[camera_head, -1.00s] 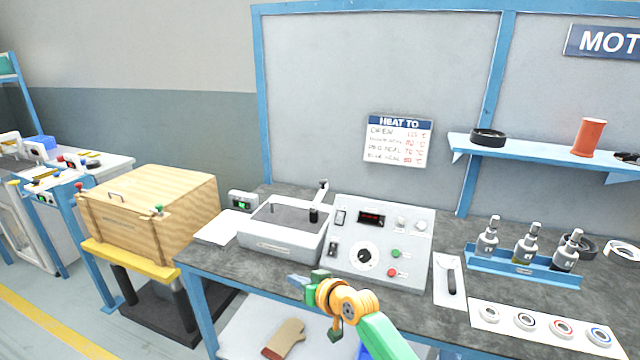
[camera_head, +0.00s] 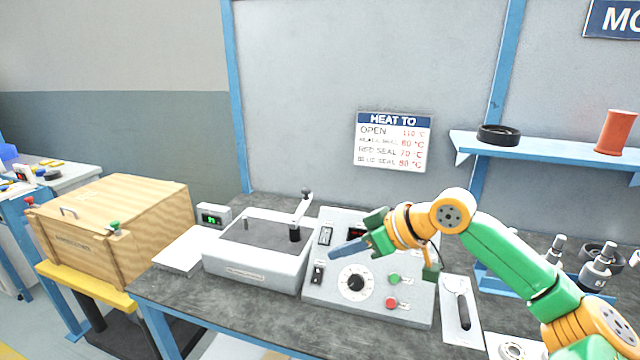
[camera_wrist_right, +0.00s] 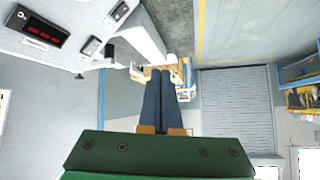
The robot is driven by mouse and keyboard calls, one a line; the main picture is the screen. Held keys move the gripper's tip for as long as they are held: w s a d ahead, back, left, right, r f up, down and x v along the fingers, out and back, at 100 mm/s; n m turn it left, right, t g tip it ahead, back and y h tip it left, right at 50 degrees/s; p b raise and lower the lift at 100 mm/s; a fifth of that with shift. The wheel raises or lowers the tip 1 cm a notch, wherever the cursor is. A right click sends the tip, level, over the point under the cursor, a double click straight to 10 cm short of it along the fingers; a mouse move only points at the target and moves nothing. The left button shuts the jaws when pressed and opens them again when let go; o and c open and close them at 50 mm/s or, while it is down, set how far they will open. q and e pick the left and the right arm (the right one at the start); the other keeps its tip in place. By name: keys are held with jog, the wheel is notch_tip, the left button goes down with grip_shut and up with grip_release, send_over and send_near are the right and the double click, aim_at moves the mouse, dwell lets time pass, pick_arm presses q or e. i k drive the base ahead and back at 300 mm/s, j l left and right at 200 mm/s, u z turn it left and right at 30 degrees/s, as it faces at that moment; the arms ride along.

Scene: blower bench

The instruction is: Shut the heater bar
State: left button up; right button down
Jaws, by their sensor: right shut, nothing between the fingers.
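The heater (camera_head: 255,270) is a pale grey box with a dark top, left of the control box on the bench. Its bar (camera_head: 302,208) is a pale arm at the right rear of the box, with a dark knob at its upper end and a black cylinder by its lower end. The bar looks raised, but its exact angle is hard to tell. My right gripper (camera_head: 335,252) is shut and empty, in front of the control box and right of the heater, apart from the bar. Its blue fingers (camera_wrist_right: 160,75) are together in the wrist view. My left gripper is not in view.
The control box (camera_head: 325,285) with dial and buttons stands right of the heater. A small green-lit display (camera_head: 213,216) and a white plate (camera_head: 180,262) are to its left. A wooden crate (camera_head: 150,215) stands further left. The shelf (camera_head: 550,148) is at right.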

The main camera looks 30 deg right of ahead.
aim_at(294, 223)
jog(key=i+l, duration=0.8)
